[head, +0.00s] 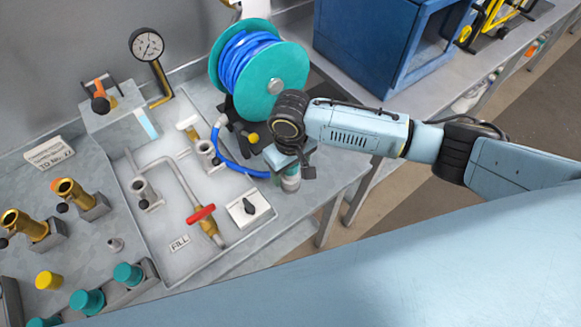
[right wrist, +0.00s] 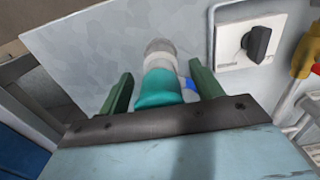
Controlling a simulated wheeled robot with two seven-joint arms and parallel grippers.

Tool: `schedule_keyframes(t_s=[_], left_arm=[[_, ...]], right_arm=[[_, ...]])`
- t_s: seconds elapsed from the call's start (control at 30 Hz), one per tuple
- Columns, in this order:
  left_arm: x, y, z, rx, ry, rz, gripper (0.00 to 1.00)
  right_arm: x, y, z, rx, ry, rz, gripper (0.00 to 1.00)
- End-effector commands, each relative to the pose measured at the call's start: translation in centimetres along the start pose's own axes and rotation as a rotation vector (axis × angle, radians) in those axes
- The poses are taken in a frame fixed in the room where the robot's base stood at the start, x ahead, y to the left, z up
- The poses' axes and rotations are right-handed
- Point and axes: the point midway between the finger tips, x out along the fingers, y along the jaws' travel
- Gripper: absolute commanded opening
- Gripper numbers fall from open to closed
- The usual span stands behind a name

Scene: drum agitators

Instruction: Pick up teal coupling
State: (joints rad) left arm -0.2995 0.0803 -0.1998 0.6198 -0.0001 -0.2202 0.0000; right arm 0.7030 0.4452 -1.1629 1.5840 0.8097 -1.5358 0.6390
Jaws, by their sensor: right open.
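The teal coupling (right wrist: 160,88) is a teal cylinder with a grey end, lying between the two green fingers of my right gripper (right wrist: 161,72) in the right wrist view. The fingers are open, one on each side of it, and I see a gap at least on the left. In the head view its grey end (head: 291,183) shows below my right gripper (head: 298,166), which hides the rest. A blue hose (head: 236,165) runs from the reel to the coupling. My left gripper is not in view.
A teal reel (head: 279,86) of blue hose stands behind the gripper. The fill panel, with a red-handled valve (head: 202,214) and a black-knob switch (head: 248,207), lies to the left. Teal caps (head: 87,301) stand at the bottom left. The bench edge is close on the right.

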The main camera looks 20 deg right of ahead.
Motion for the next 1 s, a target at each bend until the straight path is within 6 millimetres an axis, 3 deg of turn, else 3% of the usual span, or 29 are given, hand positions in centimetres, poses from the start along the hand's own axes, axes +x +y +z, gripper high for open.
schedule_keyframes(t_s=[0.27,0.73,1.0], left_arm=[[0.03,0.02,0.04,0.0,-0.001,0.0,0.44],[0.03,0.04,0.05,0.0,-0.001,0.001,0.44],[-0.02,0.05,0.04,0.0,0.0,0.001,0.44]], right_arm=[[0.44,0.0,-0.03,0.0,0.001,0.0,0.65],[0.41,-0.01,-0.03,0.0,0.001,0.0,0.06],[-0.03,-0.02,-0.12,-0.001,0.004,-0.001,0.05]])
